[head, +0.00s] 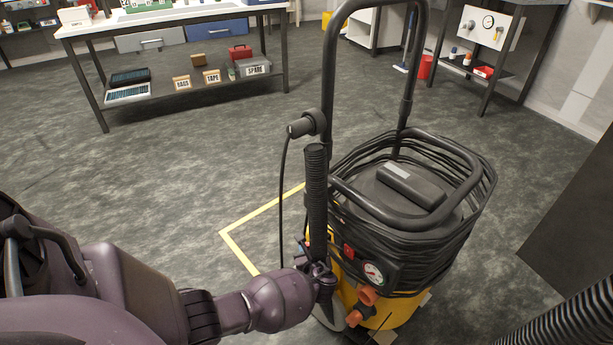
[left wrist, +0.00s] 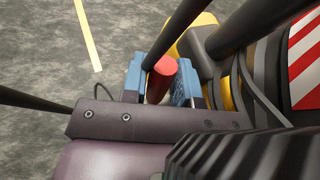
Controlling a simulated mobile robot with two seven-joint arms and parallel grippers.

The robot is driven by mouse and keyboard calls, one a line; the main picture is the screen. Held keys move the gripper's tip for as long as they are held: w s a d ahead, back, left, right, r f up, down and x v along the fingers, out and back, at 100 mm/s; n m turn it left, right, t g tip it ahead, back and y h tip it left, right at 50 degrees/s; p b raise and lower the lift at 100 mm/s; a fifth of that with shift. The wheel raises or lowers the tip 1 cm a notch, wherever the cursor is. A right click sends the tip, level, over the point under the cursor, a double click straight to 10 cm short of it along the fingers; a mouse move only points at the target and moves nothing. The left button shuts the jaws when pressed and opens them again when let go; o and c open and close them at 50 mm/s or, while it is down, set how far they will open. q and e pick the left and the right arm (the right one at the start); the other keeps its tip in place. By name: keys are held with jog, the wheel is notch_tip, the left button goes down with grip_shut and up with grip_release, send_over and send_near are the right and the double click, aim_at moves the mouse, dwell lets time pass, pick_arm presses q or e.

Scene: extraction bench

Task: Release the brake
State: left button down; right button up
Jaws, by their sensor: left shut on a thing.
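The extraction unit is a yellow-bodied machine (head: 400,314) with a black top, a gauge (head: 373,272) and a tall black push handle (head: 328,60). A red cylindrical brake lever end (left wrist: 158,88) shows in the left wrist view, low beside the yellow body. My left gripper (left wrist: 160,80) has its blue finger pads on either side of the red end and is shut on it. In the head view my left gripper (head: 320,272) is at the machine's left side, and the lever is hidden there. My right gripper is not in view.
A ribbed black hose (head: 316,190) stands upright just above my left gripper. Cable is coiled around the machine's top. Yellow floor tape (head: 262,213) marks a corner behind it. A workbench (head: 190,20) stands at the back left; the floor between is clear.

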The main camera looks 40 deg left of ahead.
pick_arm(q)
jog(key=shift+d+y, duration=0.3)
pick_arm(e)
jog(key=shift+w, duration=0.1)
pick_arm(q)
jog(key=c, duration=0.9)
grip_release()
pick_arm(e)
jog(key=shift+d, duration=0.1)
pick_arm(q)
jog(key=shift+s+d+r, duration=0.1)
jog(key=shift+d+r, duration=0.1)
jog(key=p+v, duration=0.3)
jog(key=v, duration=0.7)
jog(key=shift+s+d+f, duration=0.1)
jog(key=shift+s+d, duration=0.05)
jog(key=shift+s, duration=0.05)
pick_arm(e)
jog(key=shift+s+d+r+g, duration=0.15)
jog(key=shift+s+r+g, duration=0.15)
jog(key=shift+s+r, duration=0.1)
